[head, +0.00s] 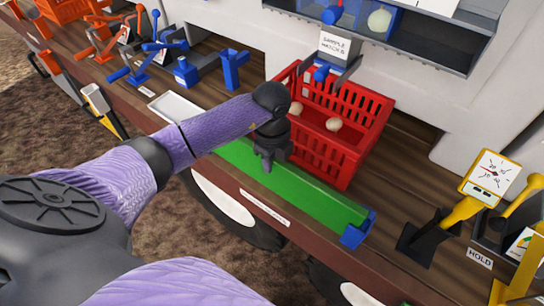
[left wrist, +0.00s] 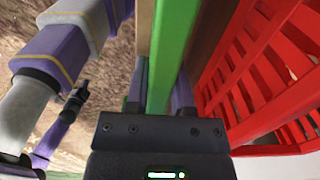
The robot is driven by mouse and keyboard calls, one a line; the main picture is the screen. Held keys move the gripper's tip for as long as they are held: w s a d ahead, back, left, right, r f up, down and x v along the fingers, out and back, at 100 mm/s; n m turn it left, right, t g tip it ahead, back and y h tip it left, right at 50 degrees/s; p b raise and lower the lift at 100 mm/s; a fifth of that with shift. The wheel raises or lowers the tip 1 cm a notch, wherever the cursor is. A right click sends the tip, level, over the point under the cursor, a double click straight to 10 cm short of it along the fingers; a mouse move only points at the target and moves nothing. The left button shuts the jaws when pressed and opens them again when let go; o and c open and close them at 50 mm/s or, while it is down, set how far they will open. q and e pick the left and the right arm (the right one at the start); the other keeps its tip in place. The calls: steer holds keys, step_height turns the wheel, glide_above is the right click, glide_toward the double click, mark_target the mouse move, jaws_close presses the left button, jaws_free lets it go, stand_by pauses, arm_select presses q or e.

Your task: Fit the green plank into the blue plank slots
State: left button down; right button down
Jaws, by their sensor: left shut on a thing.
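The green plank (head: 315,198) lies lengthwise along the front edge of the wooden deck, in front of the red crate. A blue plank slot (head: 357,229) stands at its right end, and the plank's end is at or in it; I cannot tell how deeply it sits. The left end is partly hidden by my left arm. My left gripper (head: 268,165) points down and is shut on the plank near its middle. In the left wrist view the plank (left wrist: 172,45) runs between the two fingers. A small dark gripper, apparently my right (left wrist: 75,98), shows there; its jaws are unclear.
The red crate (head: 345,160) with pale onions stands close behind the plank. A white tray (head: 177,109) lies to the left. Blue brackets (head: 233,68) are farther back. A yellow gauge (head: 490,175) and a "HOLD" lever stand at right.

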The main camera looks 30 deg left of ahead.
arm_select(q)
steer(key=shift+c, duration=2)
jaws_free()
